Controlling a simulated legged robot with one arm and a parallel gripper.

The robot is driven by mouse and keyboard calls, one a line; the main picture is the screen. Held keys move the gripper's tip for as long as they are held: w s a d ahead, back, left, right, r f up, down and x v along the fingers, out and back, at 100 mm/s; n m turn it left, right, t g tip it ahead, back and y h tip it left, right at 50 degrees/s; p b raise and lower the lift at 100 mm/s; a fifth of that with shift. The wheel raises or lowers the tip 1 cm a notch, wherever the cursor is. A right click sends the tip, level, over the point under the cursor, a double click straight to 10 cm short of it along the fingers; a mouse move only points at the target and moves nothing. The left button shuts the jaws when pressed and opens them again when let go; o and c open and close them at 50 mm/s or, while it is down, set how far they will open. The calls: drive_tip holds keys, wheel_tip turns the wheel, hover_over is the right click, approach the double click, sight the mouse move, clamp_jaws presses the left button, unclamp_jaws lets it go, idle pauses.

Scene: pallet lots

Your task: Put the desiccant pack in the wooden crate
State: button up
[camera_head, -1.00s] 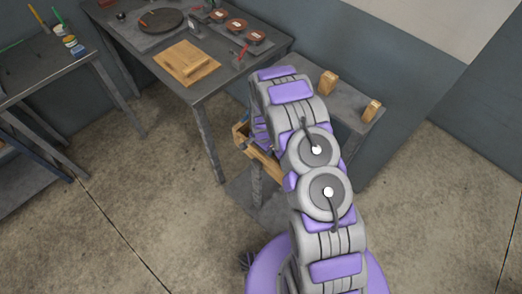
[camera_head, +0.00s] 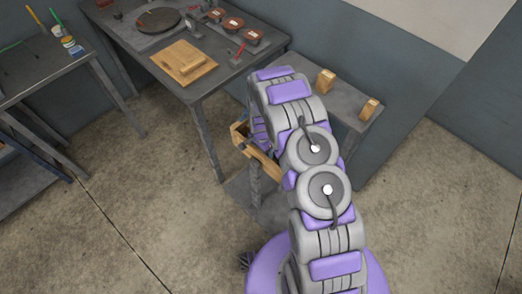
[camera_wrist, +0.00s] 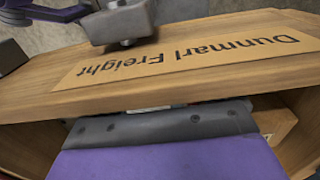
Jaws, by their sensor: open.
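The wooden crate (camera_head: 262,163) is partly hidden behind my arm in the head view, beside the workbench. In the wrist view its wall (camera_wrist: 80,100) fills the middle, close up, with an upside-down "Dunmarl Freight" label (camera_wrist: 190,48). My gripper (camera_wrist: 160,125) shows there as a purple and dark grey jaw at the bottom, over the crate's inner side and very near the wall. The gripper is open; whether it touches the wall, I cannot tell. I cannot make out the desiccant pack in either view.
The workbench (camera_head: 222,85) holds a wooden board (camera_head: 184,62), a round dark plate (camera_head: 158,20) and several reddish discs. A grey surface with two wooden blocks (camera_head: 326,82) (camera_head: 369,109) lies right of my arm. Another table (camera_head: 30,75) stands left. The concrete floor between is clear.

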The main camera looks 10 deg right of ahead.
drive_tip(key=s+d+r+n+p, duration=0.1)
drive_tip(key=s+r+p, duration=0.1)
drive_tip(key=r, duration=1.1)
drive_tip(key=s+r+n+p, duration=0.1)
drive_tip(key=s+r, duration=0.2)
drive_tip(key=r, duration=1)
drive_tip(key=s+r+n, duration=0.3)
drive_tip(key=s+r, duration=0.7)
drive_tip(key=r, duration=0.2)
drive_tip(key=s+r+n+g, duration=0.1)
drive_tip(key=s+r+n, duration=0.2)
drive_tip(key=s, duration=0.9)
drive_tip(key=s+r+n, duration=0.3)
drive_tip(key=s+r, duration=0.3)
drive_tip(key=s, duration=0.6)
drive_tip(key=shift+s+d+g, duration=0.15)
drive_tip(key=shift+s+g, duration=0.05)
drive_tip(key=shift+g, duration=0.2)
